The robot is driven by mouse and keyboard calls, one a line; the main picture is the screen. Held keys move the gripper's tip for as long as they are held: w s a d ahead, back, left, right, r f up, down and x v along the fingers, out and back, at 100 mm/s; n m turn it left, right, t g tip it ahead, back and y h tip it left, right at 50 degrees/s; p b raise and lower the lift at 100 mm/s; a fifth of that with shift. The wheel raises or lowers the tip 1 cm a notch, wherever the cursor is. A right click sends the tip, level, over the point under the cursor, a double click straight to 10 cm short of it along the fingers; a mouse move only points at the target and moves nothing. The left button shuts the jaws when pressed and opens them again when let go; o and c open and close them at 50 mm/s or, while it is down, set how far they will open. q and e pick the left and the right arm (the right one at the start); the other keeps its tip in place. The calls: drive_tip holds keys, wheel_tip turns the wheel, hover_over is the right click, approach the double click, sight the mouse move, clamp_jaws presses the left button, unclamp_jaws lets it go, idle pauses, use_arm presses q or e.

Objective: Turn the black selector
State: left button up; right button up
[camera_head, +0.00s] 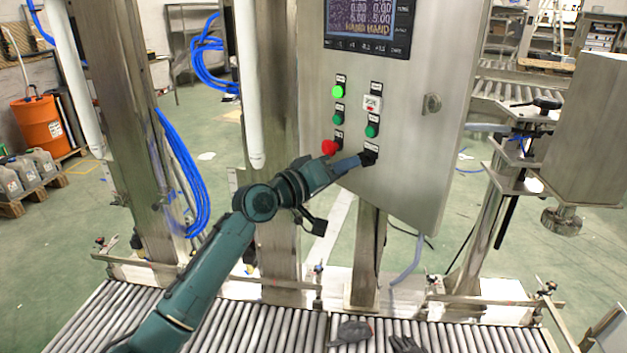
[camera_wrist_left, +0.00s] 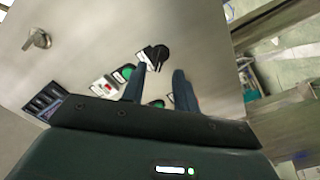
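The black selector (camera_head: 369,157) is at the lower right of the button group on the grey control panel (camera_head: 408,180). It also shows in the left wrist view (camera_wrist_left: 157,55), with its label beside it. My left gripper (camera_head: 358,162) reaches the panel from the lower left. In the left wrist view its two blue-grey fingers (camera_wrist_left: 160,70) are apart, with the selector just beyond and between their tips. I cannot tell whether a finger touches it. My right gripper is not in view.
A red button (camera_head: 329,147) sits left of the selector. Green buttons (camera_head: 372,131) and a lit green lamp (camera_head: 338,92) are above. A metal key-like latch (camera_head: 432,104) is at right. A roller conveyor (camera_head: 270,330) runs below, with dark glove-like items (camera_head: 353,331) on it.

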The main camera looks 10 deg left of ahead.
use_arm(q)
drive_tip(key=b+v, duration=0.1)
drive_tip(key=v, duration=0.8)
